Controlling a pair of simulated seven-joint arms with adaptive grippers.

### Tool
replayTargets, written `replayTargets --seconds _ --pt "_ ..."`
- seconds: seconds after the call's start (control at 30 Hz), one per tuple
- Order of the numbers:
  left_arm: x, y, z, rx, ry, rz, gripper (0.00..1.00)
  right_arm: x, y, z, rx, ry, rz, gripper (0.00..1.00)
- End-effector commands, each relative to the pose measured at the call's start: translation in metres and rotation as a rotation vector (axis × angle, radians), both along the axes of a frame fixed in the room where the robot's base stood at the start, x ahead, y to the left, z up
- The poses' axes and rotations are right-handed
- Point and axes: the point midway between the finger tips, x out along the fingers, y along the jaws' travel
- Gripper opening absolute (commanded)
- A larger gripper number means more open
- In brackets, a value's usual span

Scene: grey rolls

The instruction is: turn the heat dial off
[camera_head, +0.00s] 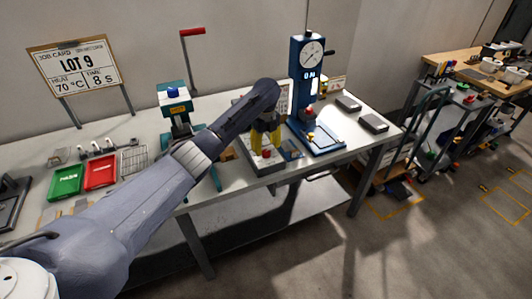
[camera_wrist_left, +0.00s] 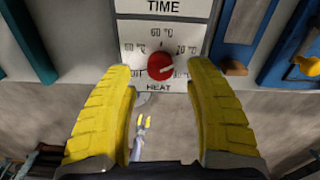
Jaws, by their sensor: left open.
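The heat dial is a round red knob (camera_wrist_left: 160,66) on a pale panel (camera_wrist_left: 185,36), above the word HEAT in the left wrist view. A pale mark on the knob points to the right, away from the partly covered OFF label at left. My left gripper (camera_wrist_left: 159,70) is open, its yellow fingers on either side of the knob with visible gaps. In the head view the red knob (camera_head: 266,154) shows low between the yellow fingers (camera_head: 266,138) of that gripper. The forearm hides part of the device behind. My right gripper is out of view.
A blue press with a gauge (camera_head: 312,54) stands right of the device. A teal press (camera_head: 174,104) stands at left, with a green tray (camera_head: 65,181) and a red tray (camera_head: 101,172) farther left.

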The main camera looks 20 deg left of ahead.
Motion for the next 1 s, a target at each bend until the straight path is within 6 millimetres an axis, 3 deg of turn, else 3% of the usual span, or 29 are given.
replayTargets --seconds 0.3,0.77,1.0 --pt "0.0 -0.001 -0.028 -0.001 0.001 0.0 0.54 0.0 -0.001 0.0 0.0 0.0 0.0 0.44" --pt "0.0 0.0 -0.033 0.001 -0.001 -0.001 0.54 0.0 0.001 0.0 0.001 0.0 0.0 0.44" --pt "0.0 0.0 -0.033 0.0 0.0 -0.001 0.26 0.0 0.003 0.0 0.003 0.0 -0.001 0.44"
